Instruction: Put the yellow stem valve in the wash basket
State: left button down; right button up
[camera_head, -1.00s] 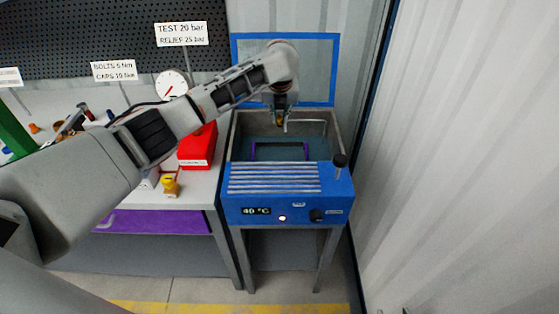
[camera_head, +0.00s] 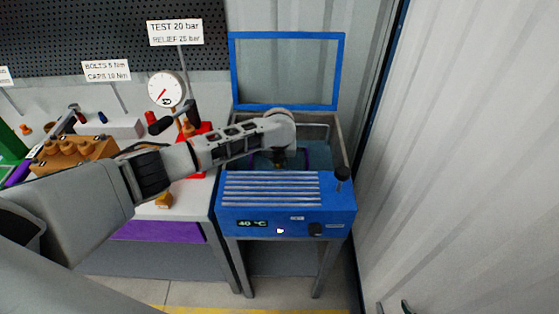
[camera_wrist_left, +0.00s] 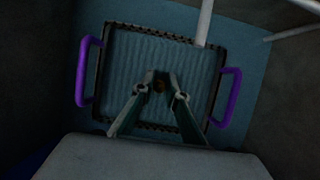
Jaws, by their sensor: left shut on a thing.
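My left gripper (camera_head: 278,158) is down inside the open blue washer, mostly hidden by its own wrist in the head view. The wash basket (camera_wrist_left: 126,62) lies below the fingers, with a mesh floor, dark rim and purple handles. A purple edge of it shows in the head view. I cannot tell the gap to its floor. A dark tip of my right gripper (camera_head: 407,307) shows at the bottom edge.
The blue washer (camera_head: 265,214) has its lid (camera_head: 287,106) up behind. A black-knobbed lever (camera_head: 342,174) stands at its right front. A bench with a gauge (camera_head: 166,89), red box and brown pump block (camera_head: 72,153) lies left. A yellow-brown part (camera_head: 164,201) sits on the bench.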

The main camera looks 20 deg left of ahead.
pick_arm(q)
jog(key=shift+f, duration=0.8)
jog(key=shift+w+f, duration=0.2)
jog(key=shift+w, duration=0.05)
jog(key=shift+s+r, duration=0.15)
jog(key=shift+s, duration=0.05)
jog(key=c, duration=2)
grip_release()
pick_arm(e)
jog(key=shift+w+a+r, duration=0.1)
jog(key=shift+w+a, duration=0.25)
jog(key=shift+w, duration=0.35)
